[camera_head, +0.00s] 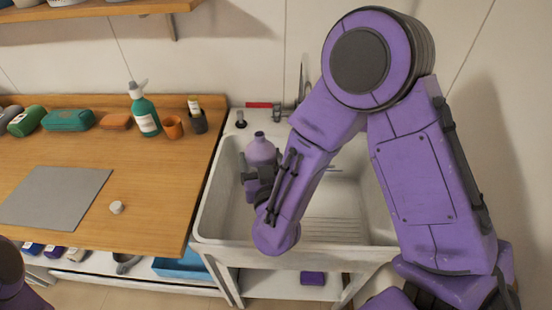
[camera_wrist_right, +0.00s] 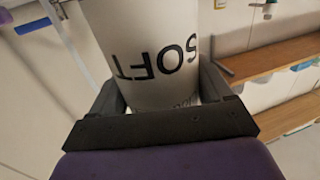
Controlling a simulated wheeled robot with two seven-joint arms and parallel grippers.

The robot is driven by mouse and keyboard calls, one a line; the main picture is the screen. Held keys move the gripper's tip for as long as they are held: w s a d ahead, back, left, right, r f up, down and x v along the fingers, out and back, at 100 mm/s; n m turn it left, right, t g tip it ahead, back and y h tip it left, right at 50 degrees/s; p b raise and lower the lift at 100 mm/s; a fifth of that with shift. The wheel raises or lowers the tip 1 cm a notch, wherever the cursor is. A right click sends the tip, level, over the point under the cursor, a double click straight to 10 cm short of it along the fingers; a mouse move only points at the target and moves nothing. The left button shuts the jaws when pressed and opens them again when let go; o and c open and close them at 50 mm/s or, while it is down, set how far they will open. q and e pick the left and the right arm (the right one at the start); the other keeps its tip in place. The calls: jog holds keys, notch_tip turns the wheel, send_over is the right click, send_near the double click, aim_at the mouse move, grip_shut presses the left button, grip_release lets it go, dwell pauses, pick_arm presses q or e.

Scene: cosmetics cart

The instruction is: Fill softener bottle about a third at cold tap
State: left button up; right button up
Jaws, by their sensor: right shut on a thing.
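The lilac softener bottle (camera_head: 261,150) is held roughly upright inside the white sink (camera_head: 214,190), in its left part. Its narrow neck is uncapped. My right gripper (camera_head: 258,178) is shut on the bottle; the right wrist view shows its fingers on either side of the bottle (camera_wrist_right: 148,50), whose label reads "SOFT" upside down. A grey tap (camera_head: 276,112) with a red lever (camera_head: 259,105) stands at the sink's back edge. My right arm hides part of the tap, so the spout and any water are not clear. My left gripper is out of view.
A wooden counter (camera_head: 150,220) left of the sink holds a grey mat (camera_head: 55,197), a small white cap (camera_head: 117,207), a green pump bottle (camera_head: 144,110) and an orange cup (camera_head: 173,127). A black knob (camera_head: 240,121) stands on the sink's back rim.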

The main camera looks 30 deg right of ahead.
jog(key=shift+s+r+m+h, duration=0.1)
jog(key=shift+s+m+h, duration=0.2)
jog(key=shift+s+h, duration=0.25)
jog(key=shift+d+h, duration=0.25)
jog(key=w+d+f+b, duration=0.4)
jog(key=d+f, duration=0.1)
jog(key=d, duration=0.5)
jog(key=shift+d, duration=0.2)
jog(key=shift+d, duration=0.1)
jog(key=d, duration=0.1)
jog(key=w+d, duration=0.1)
jog(key=d, duration=0.1)
jog(key=shift+w+d, duration=0.15)
jog(key=shift+d, duration=0.15)
dwell(0.9)
